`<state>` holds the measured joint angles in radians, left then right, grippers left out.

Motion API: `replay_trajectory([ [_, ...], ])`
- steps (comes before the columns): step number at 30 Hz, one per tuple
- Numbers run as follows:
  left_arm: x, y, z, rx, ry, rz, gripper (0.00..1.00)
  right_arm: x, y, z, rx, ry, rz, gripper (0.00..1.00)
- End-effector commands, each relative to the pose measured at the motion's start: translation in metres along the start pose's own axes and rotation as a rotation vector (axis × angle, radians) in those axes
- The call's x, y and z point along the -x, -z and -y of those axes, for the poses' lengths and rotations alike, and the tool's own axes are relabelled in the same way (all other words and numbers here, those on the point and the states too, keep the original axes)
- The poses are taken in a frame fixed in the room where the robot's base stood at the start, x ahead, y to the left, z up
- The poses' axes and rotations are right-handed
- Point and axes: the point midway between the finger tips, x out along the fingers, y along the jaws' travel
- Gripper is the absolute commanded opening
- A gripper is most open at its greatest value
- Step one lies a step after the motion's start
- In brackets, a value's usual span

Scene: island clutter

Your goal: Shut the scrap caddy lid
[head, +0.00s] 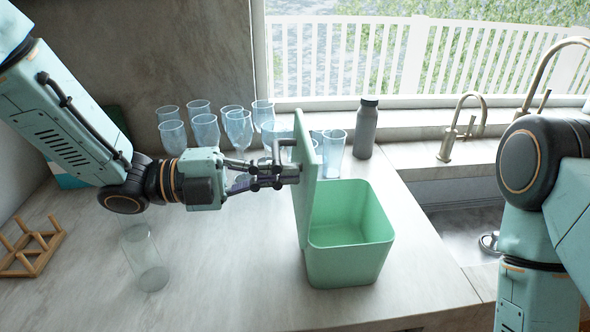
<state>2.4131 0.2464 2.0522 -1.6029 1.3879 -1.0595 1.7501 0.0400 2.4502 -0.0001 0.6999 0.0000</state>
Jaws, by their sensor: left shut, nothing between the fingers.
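The green scrap caddy (345,262) stands on the counter in the middle of the head view, with its inside showing and empty. Its green lid (303,185) stands upright, open, at the caddy's left side. My left gripper (292,174) reaches in from the left at the outer face of the lid. Its fingers are shut with nothing between them, and their tips are at or very close to the lid; I cannot tell whether they touch. My right arm comes in at the right edge, and its gripper is out of view.
Several clear glasses (206,131) stand behind my left gripper. A dark bottle (365,128) stands behind the caddy. A clear glass (145,258) and a wooden rack (32,247) are at the left. A sink (462,225) with a faucet (455,135) lies to the right.

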Motion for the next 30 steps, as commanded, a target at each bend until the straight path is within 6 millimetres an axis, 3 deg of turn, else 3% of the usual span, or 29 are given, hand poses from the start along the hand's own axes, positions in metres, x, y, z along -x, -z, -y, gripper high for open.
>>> replay_trajectory([
  [30,-0.0088,-0.0002,0.0000,0.000,-0.001,-0.001,0.00,-0.0037,0.0001,0.0000,0.000,0.000,0.000,0.40],
])
